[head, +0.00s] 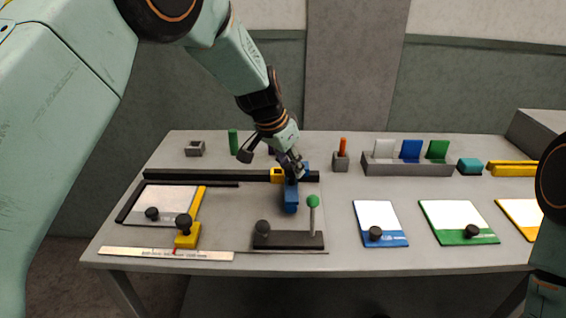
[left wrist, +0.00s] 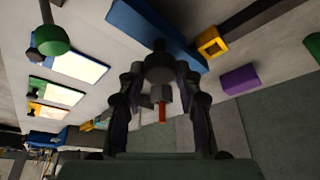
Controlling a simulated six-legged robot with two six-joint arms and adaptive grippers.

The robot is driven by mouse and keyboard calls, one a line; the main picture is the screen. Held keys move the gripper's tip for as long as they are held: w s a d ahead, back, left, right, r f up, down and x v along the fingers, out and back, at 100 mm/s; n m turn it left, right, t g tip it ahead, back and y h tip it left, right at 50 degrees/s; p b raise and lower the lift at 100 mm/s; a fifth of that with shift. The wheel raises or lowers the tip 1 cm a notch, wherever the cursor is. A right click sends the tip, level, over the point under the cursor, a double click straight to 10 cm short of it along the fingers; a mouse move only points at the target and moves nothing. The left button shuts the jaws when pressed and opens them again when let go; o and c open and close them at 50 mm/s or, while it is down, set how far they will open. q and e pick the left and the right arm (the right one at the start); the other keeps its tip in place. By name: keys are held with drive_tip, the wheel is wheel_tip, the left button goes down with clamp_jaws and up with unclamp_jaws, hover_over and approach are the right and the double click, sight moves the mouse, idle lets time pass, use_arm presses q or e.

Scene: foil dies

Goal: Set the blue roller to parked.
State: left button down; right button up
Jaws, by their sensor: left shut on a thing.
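The blue roller (head: 291,198) is a long blue bar running front to back, by the right end of a black rail (head: 220,177). It also shows in the left wrist view (left wrist: 140,22), beside a square yellow collar (left wrist: 211,43) that sits on the rail. My left gripper (head: 292,170) reaches down over the bar's far part. In the left wrist view its fingers (left wrist: 160,75) are closed around a dark round knob at the bar. The fingers partly hide the bar and knob. Which position the roller is set to, I cannot tell. My right gripper is out of sight.
A green-balled lever (head: 313,201) stands on a dark base close in front of the roller. Left are a framed plate (head: 163,200), a yellow slider (head: 187,238) and a ruler (head: 165,254). Blue (head: 380,220) and green (head: 458,218) framed plates lie right. A card rack (head: 407,168) stands behind.

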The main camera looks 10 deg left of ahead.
use_arm(q)
drive_tip(key=shift+s+f, duration=0.2)
drive_tip(key=shift+f, duration=0.1)
drive_tip(key=shift+d, duration=0.15)
drive_tip(key=c, duration=1.3)
unclamp_jaws()
drive_tip(key=shift+c, duration=0.2)
drive_tip(key=o, duration=0.4)
drive_tip(key=shift+w+d, duration=0.25)
drive_tip(key=shift+w, duration=0.05)
drive_tip(key=shift+s+a+r, duration=0.15)
drive_tip(key=shift+a+r, duration=0.15)
drive_tip(key=shift+r, duration=0.1)
drive_tip(key=v, duration=1.1)
drive_tip(key=shift+r, duration=0.25)
drive_tip(key=shift+s, duration=0.1)
